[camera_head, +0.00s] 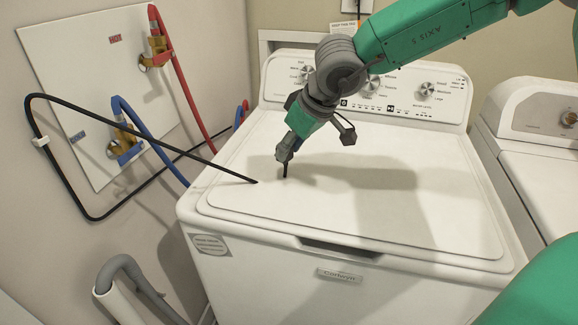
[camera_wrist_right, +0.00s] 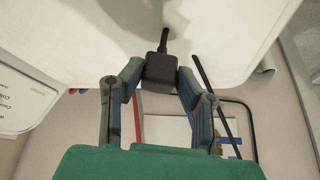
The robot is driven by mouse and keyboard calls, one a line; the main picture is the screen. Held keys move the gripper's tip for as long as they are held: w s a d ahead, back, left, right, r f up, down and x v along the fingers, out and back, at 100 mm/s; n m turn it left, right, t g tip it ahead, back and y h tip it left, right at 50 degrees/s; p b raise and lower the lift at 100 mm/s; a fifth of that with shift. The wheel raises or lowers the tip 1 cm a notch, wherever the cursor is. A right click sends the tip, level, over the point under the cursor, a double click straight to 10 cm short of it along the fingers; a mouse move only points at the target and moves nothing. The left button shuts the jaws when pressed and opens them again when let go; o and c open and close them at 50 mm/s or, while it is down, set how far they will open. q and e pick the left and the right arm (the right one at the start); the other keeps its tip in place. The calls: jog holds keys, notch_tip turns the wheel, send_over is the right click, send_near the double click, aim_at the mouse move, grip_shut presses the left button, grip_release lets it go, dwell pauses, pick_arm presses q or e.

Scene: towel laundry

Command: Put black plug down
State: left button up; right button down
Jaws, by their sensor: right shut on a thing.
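My right gripper (camera_head: 284,155) is over the left part of the white washer lid (camera_head: 330,215), pointing down. In the right wrist view the gripper (camera_wrist_right: 160,74) is shut on the black plug (camera_wrist_right: 159,75), a dark block between the two fingers. A short black stub points from the plug toward the lid. In the head view only a thin black part shows below the fingers, close to the lid; I cannot tell whether it touches. My left gripper is not in view.
A black cord (camera_head: 130,136) loops from the wall and its visible end lies over the lid's left edge. Red (camera_head: 190,100) and blue (camera_head: 150,140) hoses hang from wall valves at left. A second white machine (camera_head: 540,130) stands right. The lid's right side is clear.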

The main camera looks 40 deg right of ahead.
aim_at(289, 161)
notch_tip(289, 161, down, 3)
jog(key=shift+s+f+b, duration=0.1)
jog(key=shift+f+b, duration=0.1)
jog(key=shift+b, duration=0.5)
jog(key=shift+f, duration=0.15)
jog(key=shift+a, duration=0.1)
jog(key=shift+f+p, duration=0.35)
jog(key=shift+f, duration=0.05)
jog(key=c, duration=1.2)
grip_release()
jog(key=shift+o, duration=0.2)
jog(key=shift+r, duration=0.1)
